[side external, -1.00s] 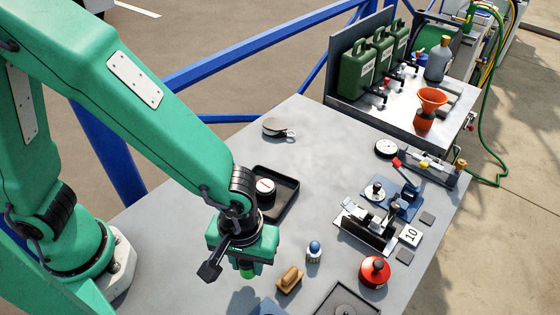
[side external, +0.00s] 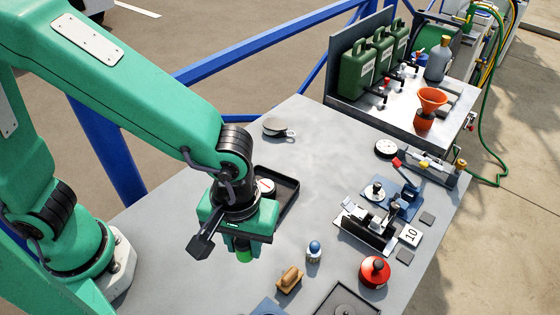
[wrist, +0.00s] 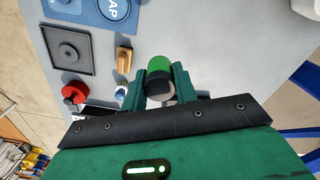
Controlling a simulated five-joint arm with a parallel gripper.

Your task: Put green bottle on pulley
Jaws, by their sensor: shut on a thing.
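My gripper (side external: 241,243) is shut on the green bottle (side external: 244,256) and holds it above the table, left of the front middle. Only the bottle's bright green end shows below the jaws; the rest is hidden. In the wrist view the green bottle (wrist: 159,64) lies between the fingers of my gripper (wrist: 160,84), with a dark band beside its green end. A grey rounded piece with a metal loop, which looks like the pulley (side external: 274,127), lies on the table near its back edge. It is well apart from my gripper, beyond the black tray.
The black tray (side external: 288,190) with a round gauge-like thing is just behind my gripper. A blue-topped small bottle (side external: 314,251), a wooden-handled brush (side external: 289,280) and a red round can (side external: 375,271) stand to the right. The table between pulley and metal clamp is clear.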

